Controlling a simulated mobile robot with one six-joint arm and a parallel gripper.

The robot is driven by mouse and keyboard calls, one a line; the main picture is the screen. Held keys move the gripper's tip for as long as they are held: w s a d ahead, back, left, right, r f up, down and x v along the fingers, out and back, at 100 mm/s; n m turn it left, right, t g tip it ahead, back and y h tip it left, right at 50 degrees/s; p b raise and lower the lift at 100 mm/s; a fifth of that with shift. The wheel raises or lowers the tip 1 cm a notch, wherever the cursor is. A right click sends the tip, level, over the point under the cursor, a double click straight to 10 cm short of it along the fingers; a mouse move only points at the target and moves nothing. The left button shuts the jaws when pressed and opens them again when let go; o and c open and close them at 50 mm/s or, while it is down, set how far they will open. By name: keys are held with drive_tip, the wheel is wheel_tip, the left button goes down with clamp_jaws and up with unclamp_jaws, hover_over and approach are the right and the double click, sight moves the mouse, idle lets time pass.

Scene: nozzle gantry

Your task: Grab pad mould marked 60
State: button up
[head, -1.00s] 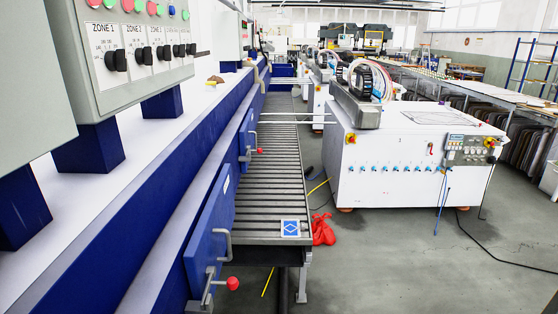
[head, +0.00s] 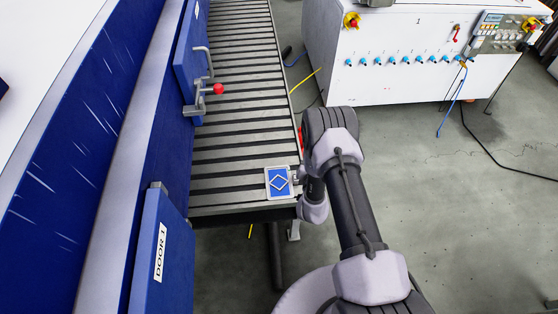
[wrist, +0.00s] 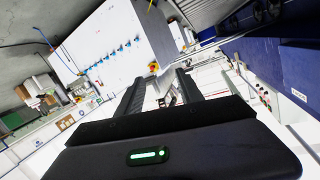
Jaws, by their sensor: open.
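No mark 60 can be read in either view, and I cannot make out a pad mould for sure. A small flat blue plate with a pale rim and a white diamond outline (head: 278,182) lies on the near end of the roller conveyor in the head view; I cannot tell if it is the mould. In the wrist view my gripper (wrist: 161,78) is open, its two dark fingers apart, with no held object clearly seen. In the head view my arm's end is just right of the plate, and the fingers are mostly hidden there.
The floor at right is mostly clear.

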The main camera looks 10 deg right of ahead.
sight(296, 181)
drive_tip(key=s+a+f+n+t+y, duration=0.1)
drive_tip(key=s+a+f+n+y, duration=0.15)
drive_tip(key=s+f, duration=0.5)
drive_tip(key=s+a+f+n+y, duration=0.1)
drive_tip(key=s+a+f+n, duration=0.2)
drive_tip(key=s+f, duration=0.45)
drive_tip(key=w+b, duration=0.4)
drive_tip(key=w, duration=0.1)
drive_tip(key=w+f+b, duration=0.1)
drive_tip(key=w+b, duration=0.3)
drive_tip(key=w, duration=0.1)
drive_tip(key=w+f+b, duration=0.1)
drive_tip(key=w+b, duration=0.3)
drive_tip(key=w, duration=0.1)
drive_tip(key=shift+a+f, duration=0.2)
drive_tip(key=shift+a, duration=0.05)
drive_tip(key=shift+w, duration=0.4)
drive_tip(key=shift+r, duration=0.2)
clamp_jaws()
